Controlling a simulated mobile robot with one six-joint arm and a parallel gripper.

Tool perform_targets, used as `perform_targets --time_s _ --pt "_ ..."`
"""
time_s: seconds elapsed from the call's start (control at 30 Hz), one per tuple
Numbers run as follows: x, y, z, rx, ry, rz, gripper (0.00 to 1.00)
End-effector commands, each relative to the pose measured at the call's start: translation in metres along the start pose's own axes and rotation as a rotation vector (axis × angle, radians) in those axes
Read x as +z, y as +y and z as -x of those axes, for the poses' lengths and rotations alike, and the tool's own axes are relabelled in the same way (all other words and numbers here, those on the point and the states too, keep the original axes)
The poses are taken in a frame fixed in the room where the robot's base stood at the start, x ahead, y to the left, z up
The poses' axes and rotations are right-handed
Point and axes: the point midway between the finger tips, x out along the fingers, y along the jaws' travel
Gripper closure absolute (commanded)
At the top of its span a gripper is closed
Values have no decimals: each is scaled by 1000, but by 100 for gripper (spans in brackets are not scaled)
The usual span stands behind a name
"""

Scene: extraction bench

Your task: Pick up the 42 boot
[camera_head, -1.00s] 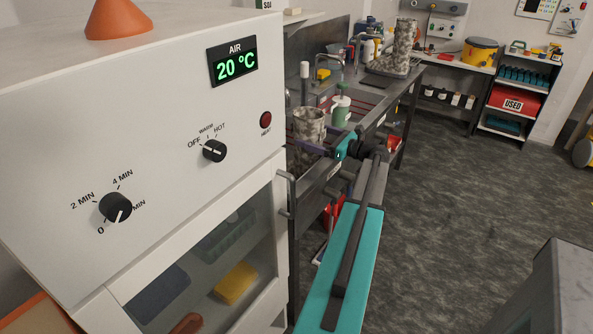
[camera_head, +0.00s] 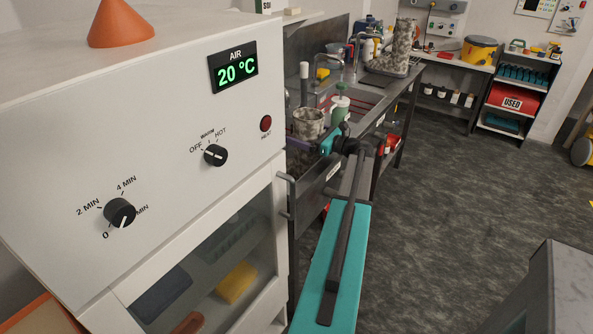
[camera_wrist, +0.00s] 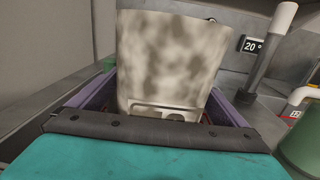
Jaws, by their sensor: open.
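A mottled grey-brown boot (camera_head: 307,122) stands upright on the bench beside the sink in the head view. In the wrist view its pale, blotched shaft (camera_wrist: 170,60) fills the middle, and I cannot see its foot. My gripper (camera_wrist: 168,98) is open, with its purple fingers on either side of the shaft; I cannot tell whether they touch it. In the head view my gripper (camera_head: 318,145) is close against this boot. A second, similar boot (camera_head: 403,45) stands farther along the bench. I can read no size number on either boot.
A white cabinet (camera_head: 130,130) with dials stands close on the left, with an orange cone (camera_head: 119,24) on top. A green-and-white container (camera_head: 340,108) stands near the sink (camera_head: 365,103). A grey block (camera_head: 545,295) is at the lower right. The floor (camera_head: 460,190) between is open.

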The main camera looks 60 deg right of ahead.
Motion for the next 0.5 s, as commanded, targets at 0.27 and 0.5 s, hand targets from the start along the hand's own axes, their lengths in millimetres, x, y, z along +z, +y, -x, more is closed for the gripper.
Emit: perform_targets --time_s 0.27,0.5 --pt "0 0 0 1 0 0 23" --pt "0 0 0 1 0 0 64"
